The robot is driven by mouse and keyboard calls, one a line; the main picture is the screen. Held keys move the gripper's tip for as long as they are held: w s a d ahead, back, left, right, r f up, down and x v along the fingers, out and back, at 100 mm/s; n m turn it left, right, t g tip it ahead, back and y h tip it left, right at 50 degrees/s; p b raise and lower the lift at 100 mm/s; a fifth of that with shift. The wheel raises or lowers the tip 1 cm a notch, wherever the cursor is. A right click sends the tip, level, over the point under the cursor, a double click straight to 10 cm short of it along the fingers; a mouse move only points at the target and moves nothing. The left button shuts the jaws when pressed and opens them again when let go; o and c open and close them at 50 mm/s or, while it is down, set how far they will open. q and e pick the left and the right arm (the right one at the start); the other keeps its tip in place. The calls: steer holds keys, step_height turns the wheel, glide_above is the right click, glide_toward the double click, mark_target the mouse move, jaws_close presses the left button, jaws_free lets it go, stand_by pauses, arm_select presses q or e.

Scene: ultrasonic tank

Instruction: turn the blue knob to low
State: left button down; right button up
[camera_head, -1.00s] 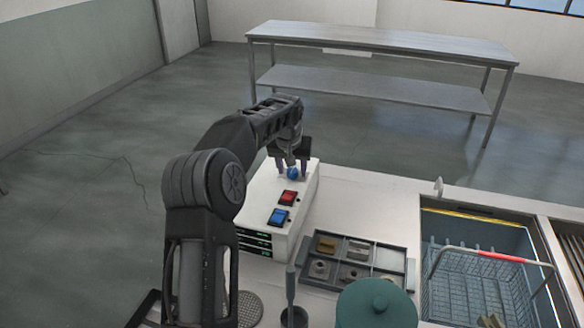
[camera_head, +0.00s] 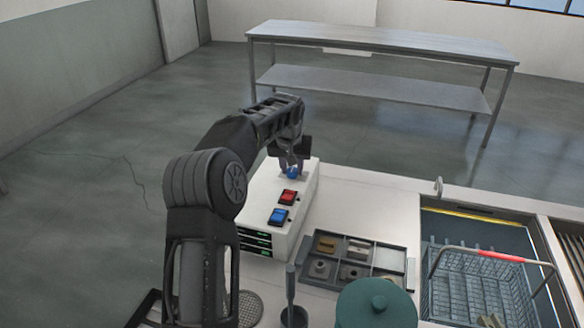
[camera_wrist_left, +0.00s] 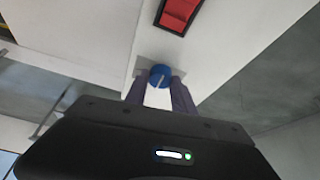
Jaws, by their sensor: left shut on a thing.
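The blue knob (camera_head: 292,172) sits on top of the white control box (camera_head: 262,212), at its far end. It also shows in the left wrist view (camera_wrist_left: 160,76), with a pale pointer line on its face. My left gripper (camera_head: 291,165) reaches down over the box, and its fingers (camera_wrist_left: 160,88) are closed on the knob from both sides. The markings around the knob are too small to read. My right gripper is in neither view.
A red switch (camera_head: 288,197) and a blue switch (camera_head: 278,216) lie on the box nearer me. A parts tray (camera_head: 337,284), a teal lidded pot (camera_head: 376,306) and a tank with a wire basket (camera_head: 465,285) stand to the right. A steel table (camera_head: 380,38) stands behind.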

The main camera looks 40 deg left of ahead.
arm_select(q)
steer(key=shift+n, duration=0.3)
steer(key=n+y, duration=0.1)
steer(key=n, duration=0.1)
steer(key=shift+w+d+n+g, duration=0.1)
steer(key=shift+d+n+g, duration=0.05)
steer(key=shift+n+g, duration=0.25)
steer(key=n+p, duration=0.1)
steer(key=n, duration=0.1)
steer(key=shift+r+n+g+y, duration=0.1)
steer(key=shift+n+g+y, duration=0.2)
steer(key=shift+g+y, duration=0.1)
steer(key=n+g+p, duration=0.1)
steer(key=n+p, duration=0.1)
steer(key=n, duration=0.1)
steer(key=shift+w+r, duration=0.1)
steer(key=shift+n+g+p, duration=0.6)
steer(key=shift+n+p, duration=0.75)
steer(key=shift+n, duration=0.05)
steer(key=shift+y, duration=0.3)
steer(key=c, duration=1.1)
jaws_free()
steer(key=shift+f, duration=0.2)
steer(key=shift+o, duration=0.2)
